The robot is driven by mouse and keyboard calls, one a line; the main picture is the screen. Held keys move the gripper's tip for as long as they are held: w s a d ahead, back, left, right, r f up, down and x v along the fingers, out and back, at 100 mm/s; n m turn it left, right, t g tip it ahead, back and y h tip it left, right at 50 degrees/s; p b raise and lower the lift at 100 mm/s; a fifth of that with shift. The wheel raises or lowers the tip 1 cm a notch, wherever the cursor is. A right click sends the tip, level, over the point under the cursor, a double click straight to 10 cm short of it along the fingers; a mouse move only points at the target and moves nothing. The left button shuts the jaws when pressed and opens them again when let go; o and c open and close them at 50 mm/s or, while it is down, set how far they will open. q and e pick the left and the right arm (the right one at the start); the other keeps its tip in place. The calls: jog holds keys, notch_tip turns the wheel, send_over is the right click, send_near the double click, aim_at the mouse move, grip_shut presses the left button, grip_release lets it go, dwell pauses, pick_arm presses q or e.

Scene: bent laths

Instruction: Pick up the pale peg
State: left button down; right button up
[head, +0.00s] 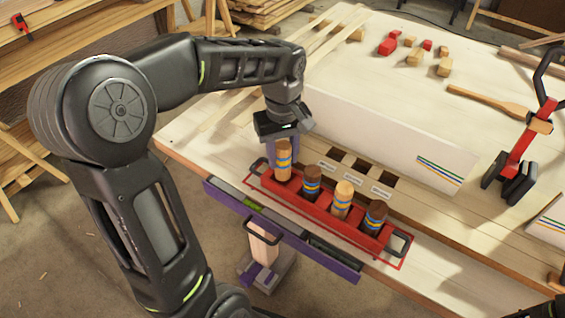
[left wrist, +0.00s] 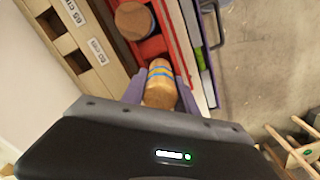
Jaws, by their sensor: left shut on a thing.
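My left gripper (head: 282,145) is shut on the leftmost peg (head: 283,163), a light tan one with blue and yellow bands. In the left wrist view the purple fingers of the gripper (left wrist: 160,92) close on both sides of this peg (left wrist: 161,84). It stands upright and higher than its neighbours at the left end of the red tray (head: 320,211); I cannot tell if its lower end is clear. Another pale banded peg (head: 343,198) stands between two dark brown pegs, one left (head: 312,182) and one right (head: 375,216).
Behind the tray, a board has dark square holes (head: 362,166) with white labels. A long white box (head: 390,135) stands behind it. A purple drawer front (head: 225,193) runs below the table edge. Wooden blocks, a mallet (head: 490,100) and a red clamp (head: 522,145) lie farther back.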

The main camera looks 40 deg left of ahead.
pick_arm(q)
notch_tip(320, 180, up, 7)
jog(key=shift+r, duration=0.1)
dwell(0.7)
